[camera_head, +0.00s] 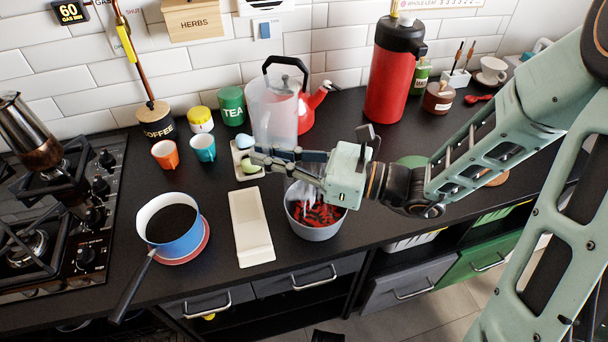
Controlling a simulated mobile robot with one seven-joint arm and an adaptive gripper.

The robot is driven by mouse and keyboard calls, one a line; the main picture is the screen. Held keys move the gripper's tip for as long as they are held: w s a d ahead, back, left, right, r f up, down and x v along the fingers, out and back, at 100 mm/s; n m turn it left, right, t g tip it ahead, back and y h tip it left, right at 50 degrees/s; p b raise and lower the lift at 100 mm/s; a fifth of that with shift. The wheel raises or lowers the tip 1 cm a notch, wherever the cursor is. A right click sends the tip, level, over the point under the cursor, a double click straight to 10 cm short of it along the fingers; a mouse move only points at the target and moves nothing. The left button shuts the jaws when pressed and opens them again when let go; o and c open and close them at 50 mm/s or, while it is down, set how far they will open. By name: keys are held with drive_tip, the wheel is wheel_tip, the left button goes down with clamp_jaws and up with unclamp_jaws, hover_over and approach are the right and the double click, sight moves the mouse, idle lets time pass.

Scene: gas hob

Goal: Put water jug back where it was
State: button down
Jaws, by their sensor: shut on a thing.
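I cannot tell whether the jug touches the counter.
A red kettle (308,112) stands close behind the jug's right side. A grey pot (316,232) with red contents is below my gripper. A cream tray (250,225) lies in front.

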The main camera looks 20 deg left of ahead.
drive_tip(key=shift+w+d+f+b, duration=0.4)
drive_tip(key=shift+w+d+f, duration=0.3)
drive_tip(key=shift+w+f, duration=0.95)
drive_tip(key=shift+w+d+f+b, duration=0.4)
drive_tip(key=shift+w+d+f, duration=0.35)
drive_tip(key=shift+w+f, duration=0.9)
drive_tip(key=shift+w+d+f+b, duration=0.4)
drive_tip(key=shift+w+d+f, duration=0.5)
drive_tip(key=shift+f, duration=1.25)
drive_tip(key=shift+w+a, duration=0.15)
drive_tip(key=shift+a, duration=0.05)
drive_tip(key=shift+f, duration=0.2)
drive_tip(key=c, duration=2.1)
unclamp_jaws()
